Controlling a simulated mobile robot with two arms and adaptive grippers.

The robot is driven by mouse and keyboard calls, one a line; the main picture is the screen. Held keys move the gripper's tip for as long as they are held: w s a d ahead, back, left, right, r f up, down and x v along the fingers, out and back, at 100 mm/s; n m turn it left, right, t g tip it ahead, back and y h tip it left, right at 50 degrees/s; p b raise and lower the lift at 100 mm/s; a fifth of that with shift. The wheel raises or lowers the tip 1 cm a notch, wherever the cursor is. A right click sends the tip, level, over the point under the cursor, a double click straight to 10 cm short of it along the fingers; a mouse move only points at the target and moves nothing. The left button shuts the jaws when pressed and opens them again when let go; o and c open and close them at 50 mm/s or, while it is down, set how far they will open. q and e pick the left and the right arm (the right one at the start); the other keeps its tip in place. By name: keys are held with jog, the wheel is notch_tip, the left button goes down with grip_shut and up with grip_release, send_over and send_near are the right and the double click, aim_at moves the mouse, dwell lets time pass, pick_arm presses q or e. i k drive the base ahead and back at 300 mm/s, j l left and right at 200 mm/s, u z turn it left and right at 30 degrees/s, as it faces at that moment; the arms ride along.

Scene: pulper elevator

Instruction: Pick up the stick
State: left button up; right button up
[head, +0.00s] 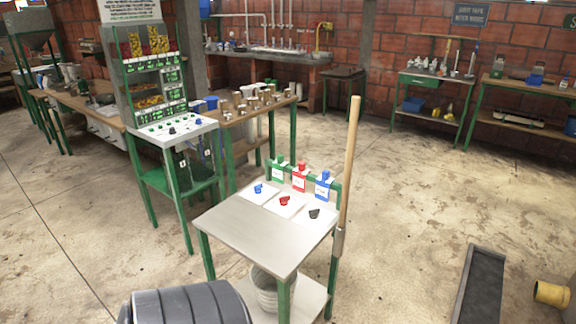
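A long wooden stick (349,160) stands almost upright at the right side of a small green-framed table (240,232). Its lower end, near the table's front right leg, has a greyish metal-looking part. I cannot tell whether the stick touches the table or what holds it up. Neither of my grippers shows in the head view.
The small table carries white cards with blue, red and dark items. A bucket (265,289) sits on its lower shelf. A grey ribbed drum-like object (190,303) is in front left. A dark channel (479,286) and yellow cylinder (551,294) lie right.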

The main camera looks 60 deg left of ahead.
aim_at(355, 100)
jog(key=u, duration=1.6)
